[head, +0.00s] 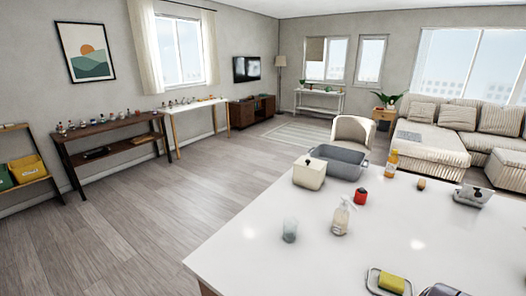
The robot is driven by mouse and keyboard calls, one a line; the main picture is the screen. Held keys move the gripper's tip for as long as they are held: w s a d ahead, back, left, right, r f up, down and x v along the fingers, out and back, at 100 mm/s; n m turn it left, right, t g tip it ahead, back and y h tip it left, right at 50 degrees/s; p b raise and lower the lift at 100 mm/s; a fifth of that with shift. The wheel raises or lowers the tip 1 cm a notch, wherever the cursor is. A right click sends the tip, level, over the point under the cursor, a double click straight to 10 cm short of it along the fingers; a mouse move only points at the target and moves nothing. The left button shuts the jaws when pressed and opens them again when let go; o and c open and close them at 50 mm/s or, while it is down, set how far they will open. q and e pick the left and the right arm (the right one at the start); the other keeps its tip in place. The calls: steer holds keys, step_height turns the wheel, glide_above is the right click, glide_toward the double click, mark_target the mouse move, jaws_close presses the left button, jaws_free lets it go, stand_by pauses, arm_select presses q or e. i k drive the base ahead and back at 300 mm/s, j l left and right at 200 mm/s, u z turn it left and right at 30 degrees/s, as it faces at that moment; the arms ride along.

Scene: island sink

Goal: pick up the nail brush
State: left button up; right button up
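A white island counter (290,262) fills the lower right of the head view. A small tan-brown object (421,184) stands on its far side, right of an orange bottle; it may be the nail brush, but it is too small to tell. A yellow block (391,283) lies on a small tray (373,283) at the near edge; it looks like a sponge or brush. Neither of my grippers is in view.
On the counter are a cream box (309,173), grey basin (345,162), orange bottle (391,163), red container (360,196), clear pump bottle (341,216), glass (289,231) and grey container (471,196). A grey item (443,290) is cut off below. The counter's right middle is clear.

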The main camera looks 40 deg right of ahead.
mark_target(422, 182)
steer(key=i+j+z, duration=0.1)
steer(key=j, duration=0.3)
steer(key=i+j+z, duration=0.1)
steer(key=j, duration=0.35)
steer(key=i+j+u, duration=0.15)
steer(key=i+j, duration=0.2)
steer(key=i+j+u, duration=0.2)
steer(key=i, duration=0.25)
steer(key=i+j+u, duration=0.1)
steer(key=i, duration=0.3)
steer(key=i+j+u, duration=0.1)
steer(key=i, duration=0.25)
steer(key=i+z, duration=0.35)
steer(key=i+j+z, duration=0.15)
steer(key=i+z, duration=2.2)
steer(key=i, duration=0.55)
steer(key=i+z, duration=0.3)
steer(key=i+j+z, duration=0.15)
steer(key=i+z, duration=0.2)
steer(key=i, duration=0.1)
